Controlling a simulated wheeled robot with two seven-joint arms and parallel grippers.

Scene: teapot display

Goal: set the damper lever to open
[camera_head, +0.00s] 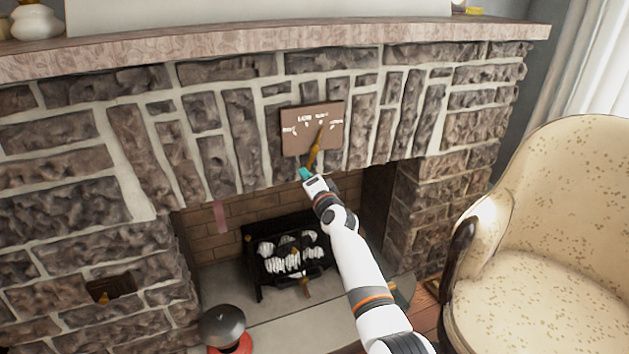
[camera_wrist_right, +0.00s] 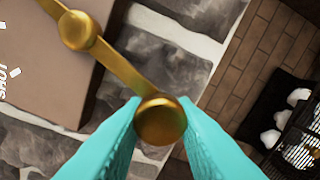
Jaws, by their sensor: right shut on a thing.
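The damper plate (camera_head: 300,136) is a brown panel with white markings, fixed on the stone above the fireplace opening. A brass damper lever (camera_head: 315,152) runs from the plate down and slightly left to my right gripper (camera_head: 305,174). In the right wrist view the lever's arm (camera_wrist_right: 122,70) ends in a round brass knob (camera_wrist_right: 160,121) between the teal fingertips of my right gripper (camera_wrist_right: 160,118), which is shut on it. The plate also shows in the right wrist view (camera_wrist_right: 45,55), with its lettering partly cut off. My left gripper is not in view.
A black fire grate (camera_head: 285,255) with pale logs stands in the firebox below my right arm. A cream armchair (camera_head: 550,220) is at the right. A dark round-topped object (camera_head: 222,325) on a red base stands at the lower left. The mantel shelf (camera_head: 200,45) runs above the plate.

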